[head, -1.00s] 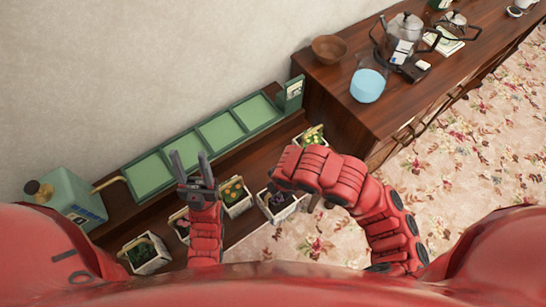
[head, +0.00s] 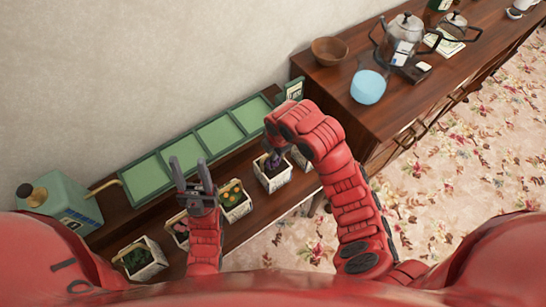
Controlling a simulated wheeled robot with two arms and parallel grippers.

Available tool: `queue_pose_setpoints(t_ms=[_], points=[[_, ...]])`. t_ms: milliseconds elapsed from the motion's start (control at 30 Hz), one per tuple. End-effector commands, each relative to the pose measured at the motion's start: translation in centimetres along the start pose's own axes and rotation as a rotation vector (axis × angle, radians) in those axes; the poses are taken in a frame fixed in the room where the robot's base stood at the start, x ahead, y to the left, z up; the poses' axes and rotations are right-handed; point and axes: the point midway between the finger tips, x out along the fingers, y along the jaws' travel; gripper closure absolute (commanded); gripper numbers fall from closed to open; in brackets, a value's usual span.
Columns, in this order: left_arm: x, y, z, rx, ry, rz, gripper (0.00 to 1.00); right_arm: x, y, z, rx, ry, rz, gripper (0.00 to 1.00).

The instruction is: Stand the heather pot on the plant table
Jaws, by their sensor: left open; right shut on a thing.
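The heather pot, a pale basket-like pot with a dark purple plant (head: 272,178), is in the middle of the head view. My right gripper (head: 277,160) reaches down over it and is shut on its top; my wrist hides part of the grip. The pot looks upright, but I cannot tell whether its base touches the wood below. The low brown plant table (head: 115,212) runs along the wall and bears a long green tray with several square sections (head: 220,133). My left gripper (head: 188,170) is open and empty, pointing up in front of the tray.
Other pots stand along the table's front: dark green (head: 143,262), pink (head: 180,236), orange-flowered (head: 235,207), and one partly hidden (head: 298,160). A green can (head: 62,198) stands left. A higher cabinet (head: 345,75) with kettles stands right. The tray sections look empty.

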Motion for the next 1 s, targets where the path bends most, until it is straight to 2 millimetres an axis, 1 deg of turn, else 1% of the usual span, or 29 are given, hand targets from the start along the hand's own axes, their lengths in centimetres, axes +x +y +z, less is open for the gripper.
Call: queue_pose_setpoints(t_ms=[133,200,300,567,600,667,700,767,1000], points=[[0.7,0.0,-0.1,0.0,0.0,0.0,0.5,1.3,-0.4,-0.1,-0.001,0.0,-0.004,1.0],[1.5,-0.1,-0.2,0.0,0.0,0.0,0.5,1.9,-0.4,-0.1,-0.002,-0.001,-0.001,1.0],[1.8,-0.1,-0.3,0.0,0.0,0.0,0.5,2.9,-0.7,0.1,0.001,-0.003,-0.003,1.0],[1.5,-0.1,-0.2,0.0,0.0,0.0,0.5,3.2,-0.6,0.1,0.0,-0.002,0.003,1.0],[1.4,-0.1,-0.2,0.0,0.0,0.0,0.5,3.3,-0.6,0.1,0.0,-0.002,0.002,0.84],[1.5,-0.1,-0.2,0.0,0.0,0.0,0.5,3.2,-0.6,0.0,0.0,-0.002,0.002,0.73],[1.5,-0.1,-0.2,0.0,0.0,0.0,0.5,3.2,-0.7,0.0,0.0,-0.002,0.002,0.66],[1.5,-0.1,-0.3,0.0,0.0,0.0,0.5,3.2,-0.7,0.0,0.0,-0.002,0.002,0.55],[1.5,-0.1,-0.2,0.0,0.0,0.0,0.5,3.2,-0.7,0.0,0.0,-0.002,0.001,0.55]])
